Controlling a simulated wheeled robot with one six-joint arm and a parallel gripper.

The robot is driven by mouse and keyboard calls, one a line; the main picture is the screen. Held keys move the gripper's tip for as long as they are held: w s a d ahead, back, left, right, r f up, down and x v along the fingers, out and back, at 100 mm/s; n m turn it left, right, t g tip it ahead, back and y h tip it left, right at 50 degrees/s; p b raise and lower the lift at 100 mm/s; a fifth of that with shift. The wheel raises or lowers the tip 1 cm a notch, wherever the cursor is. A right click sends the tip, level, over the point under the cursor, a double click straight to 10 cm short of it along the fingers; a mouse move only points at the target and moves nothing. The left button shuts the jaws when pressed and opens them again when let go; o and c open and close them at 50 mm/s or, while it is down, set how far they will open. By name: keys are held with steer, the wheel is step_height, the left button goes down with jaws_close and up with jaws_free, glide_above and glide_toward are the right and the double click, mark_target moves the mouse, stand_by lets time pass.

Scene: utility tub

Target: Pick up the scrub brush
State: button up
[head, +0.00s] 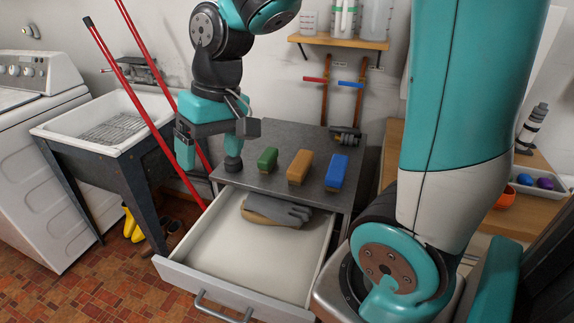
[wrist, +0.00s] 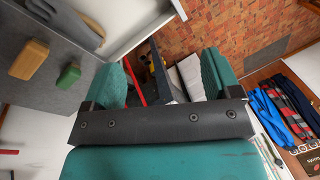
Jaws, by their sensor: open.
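Three block-shaped items, which look like brushes, stand on the grey cabinet top (head: 250,184): a green one (head: 267,159), a tan one (head: 300,167) and a blue one (head: 337,171). I cannot tell which is the scrub brush, and no bristles show clearly. My gripper (head: 236,147) is open and empty, left of the green block and apart from it. In the wrist view my gripper (wrist: 165,65) has its teal fingers spread, with nothing between them. The tan block (wrist: 28,60) and green block (wrist: 68,77) lie left of the fingers there; the blue block is not visible.
An open drawer (head: 173,270) holding grey-tan gloves (head: 275,211) juts out below the cabinet top. A utility tub (head: 72,131) with red poles (head: 110,65) stands left. A wall shelf (head: 340,41) is above. A wooden bench (head: 535,222) is at right.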

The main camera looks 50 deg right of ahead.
steer(key=w+d+f+m+h, duration=0.1)
steer(key=w+d+m, duration=0.3)
steer(key=d, duration=0.4)
steer(key=w+d+f+m+h, duration=0.1)
steer(key=w+d+f+m, duration=0.2)
steer(key=d, duration=0.5)
steer(key=m+g+p, duration=0.1)
steer(key=m+p, duration=0.1)
steer(key=m, duration=0.5)
glide_above(301, 159)
step_height(301, 159, down, 5)
steer(key=shift+h, duration=0.3)
steer(key=f, duration=0.5)
steer(key=f+p, duration=0.1)
steer(key=f, duration=0.3)
steer(key=shift+s+a+f, duration=0.1)
steer(key=shift+a+f, duration=0.1)
steer(key=shift+f, duration=0.2)
steer(key=shift+d+f+p, duration=0.2)
steer(key=shift+f+p, duration=0.85)
steer(key=shift+f, duration=1.9)
steer(key=c, duration=1.1)
steer(key=shift+o, duration=0.2)
steer(key=shift+r, duration=0.1)
